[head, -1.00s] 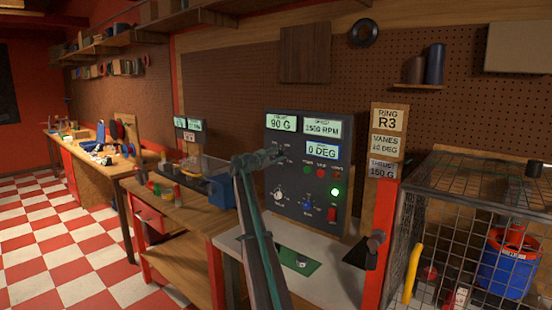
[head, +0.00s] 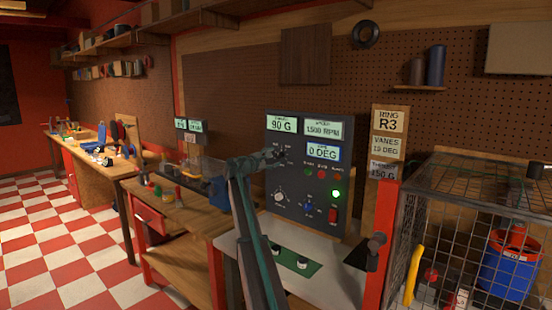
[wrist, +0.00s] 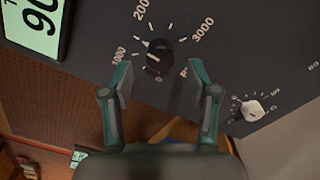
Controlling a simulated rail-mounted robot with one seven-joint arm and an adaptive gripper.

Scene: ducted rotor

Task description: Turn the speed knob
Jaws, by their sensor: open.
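The speed knob (wrist: 159,57) is a round black knob with a pale pointer mark on a dark panel, ringed by a scale with 1000 and 3000 readable. My gripper (wrist: 161,76) is open in the wrist view, one finger on each side of the knob with a gap at each side. The knob lies between or just beyond the fingertips; I cannot tell the depth. The speed display (head: 323,129) reads 1500 RPM.
A white knob (wrist: 252,110) is on the same panel, right of my fingers. The head view shows a blue knob (head: 308,207), a red switch (head: 333,215) and a lit green lamp (head: 336,194). A wire cage (head: 470,200) stands at the right.

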